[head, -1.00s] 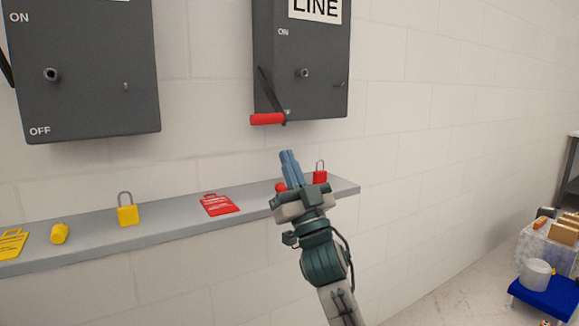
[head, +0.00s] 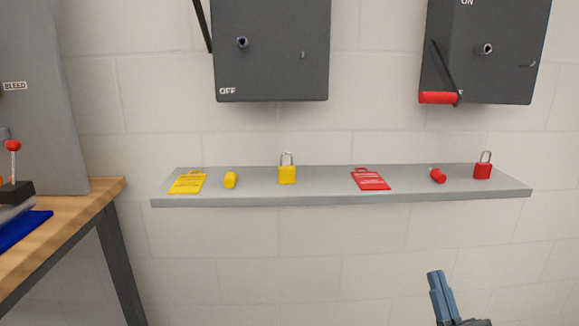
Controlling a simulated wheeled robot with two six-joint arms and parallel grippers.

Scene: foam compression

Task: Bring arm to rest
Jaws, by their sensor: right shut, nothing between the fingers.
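My right gripper (head: 440,291) shows at the bottom right of the head view, below the shelf and apart from it. Its blue-grey fingers are shut together with nothing between them. Only the fingers and a bit of the gripper body show; the rest of the arm is out of the picture. My left gripper is not in view.
A grey wall shelf (head: 330,198) holds yellow and red tags, cylinders and padlocks, including a red padlock (head: 483,170). Above hang two dark switch boxes (head: 270,50); the right one has a red-handled lever (head: 438,98). A wooden workbench (head: 70,232) stands left.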

